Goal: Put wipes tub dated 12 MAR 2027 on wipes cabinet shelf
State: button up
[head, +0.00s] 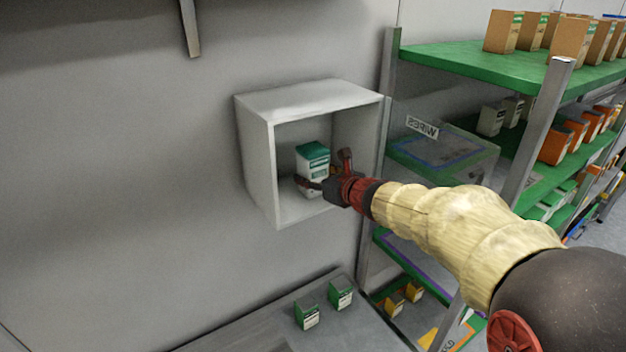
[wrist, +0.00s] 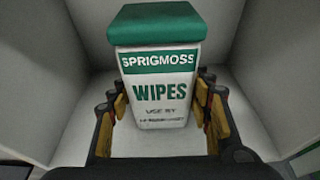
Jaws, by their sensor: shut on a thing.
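A white wipes tub with a green lid (head: 313,160) is inside the open wall cabinet (head: 256,165). In the wrist view the tub (wrist: 160,70) stands upright and reads SPRIGMOSS WIPES, USE BY; its date is too blurred to read. My gripper (head: 325,187) reaches into the cabinet and is shut on the tub, with its fingers on both sides in the wrist view (wrist: 161,110). The tub is at or very near the cabinet floor (head: 290,212); I cannot tell whether it touches. The clear cabinet door marked WIPES (head: 422,127) hangs open to the right.
Two more green-lidded tubs (head: 307,315) (head: 341,293) stand on the grey surface (head: 250,335) below the cabinet. A rack with green shelves (head: 480,68) holding boxes stands at the right, close to the open door.

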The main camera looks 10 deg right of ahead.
jog(key=shift+r, duration=0.2)
jog(key=shift+f, duration=0.2)
jog(key=o, duration=1.4)
jog(key=shift+o, duration=0.3)
